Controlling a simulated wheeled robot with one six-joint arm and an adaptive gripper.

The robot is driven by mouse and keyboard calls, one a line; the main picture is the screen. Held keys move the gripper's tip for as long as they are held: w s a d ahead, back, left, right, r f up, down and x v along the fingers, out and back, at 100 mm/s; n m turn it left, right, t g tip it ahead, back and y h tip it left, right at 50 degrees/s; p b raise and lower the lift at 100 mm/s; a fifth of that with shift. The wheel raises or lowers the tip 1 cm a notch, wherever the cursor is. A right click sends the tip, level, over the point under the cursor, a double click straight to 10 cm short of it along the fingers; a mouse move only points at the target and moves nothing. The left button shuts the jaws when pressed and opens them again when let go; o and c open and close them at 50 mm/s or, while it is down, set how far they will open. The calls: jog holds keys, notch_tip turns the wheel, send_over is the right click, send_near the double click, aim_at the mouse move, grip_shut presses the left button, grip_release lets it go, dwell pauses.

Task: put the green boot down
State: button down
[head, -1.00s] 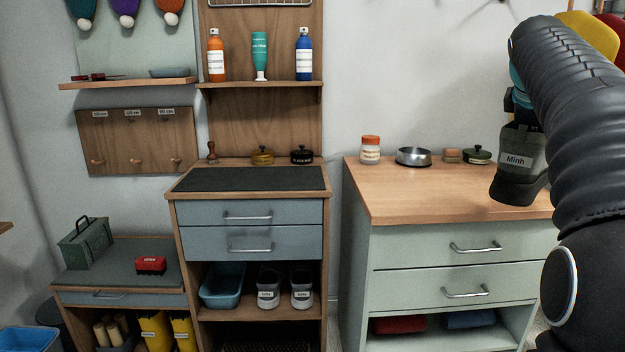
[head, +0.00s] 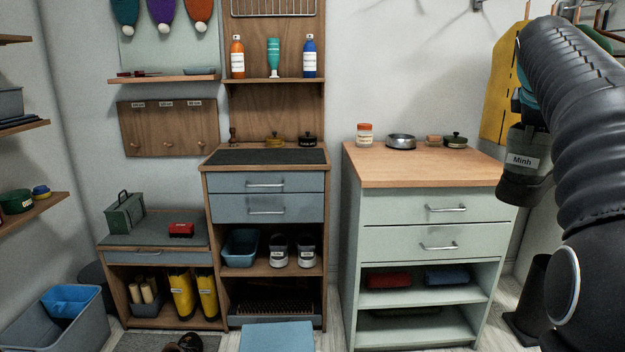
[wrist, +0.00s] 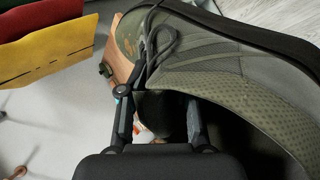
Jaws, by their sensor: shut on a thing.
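The green boot (head: 522,160) is grey-green with dark laces and a label reading "Minh". It hangs in the air at the right of the head view, in front of the right-hand wooden counter's edge. In the wrist view the boot (wrist: 225,75) fills the upper right, close to the camera. My gripper (wrist: 165,110) is shut on the boot's edge, with one finger on each side of its wall. In the head view my arm hides most of the gripper.
A wooden-topped cabinet (head: 415,170) has jars and a bowl at its back; its front top is clear. A lower shelf holds grey shoes (head: 278,250). Yellow boots (head: 181,293) stand in the left bench. A blue step (head: 277,337) and a mat (head: 165,343) lie on the floor.

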jog(key=shift+s+f, duration=0.2)
jog(key=shift+s, duration=0.05)
jog(key=w+a+f+n+t+y, duration=0.15)
jog(key=w+a+f, duration=0.3)
jog(key=f, duration=0.65)
jog(key=w+a+f+n+y, duration=0.15)
jog(key=w+a+f, duration=0.3)
jog(key=f, duration=0.55)
jog(key=w+a+f+n+y, duration=0.1)
jog(key=w+a+f+n, duration=0.3)
jog(key=f, duration=0.7)
jog(key=s+a+f+y, duration=0.1)
jog(key=s+a+f, duration=0.2)
jog(key=a+f, duration=0.3)
jog(key=s+a+f, duration=0.2)
jog(key=a+f, duration=0.2)
jog(key=f, duration=0.5)
jog(key=s+a+f+n, duration=0.1)
jog(key=s+a+f, duration=0.1)
jog(key=s+f, duration=0.4)
jog(key=s+a+f+y, duration=0.1)
jog(key=s+a+f, duration=0.2)
jog(key=s+f, duration=0.4)
jog(key=shift+f+n+t, duration=0.4)
jog(key=shift+f+t, duration=0.05)
jog(key=shift+f, duration=0.3)
jog(key=shift+s, duration=0.1)
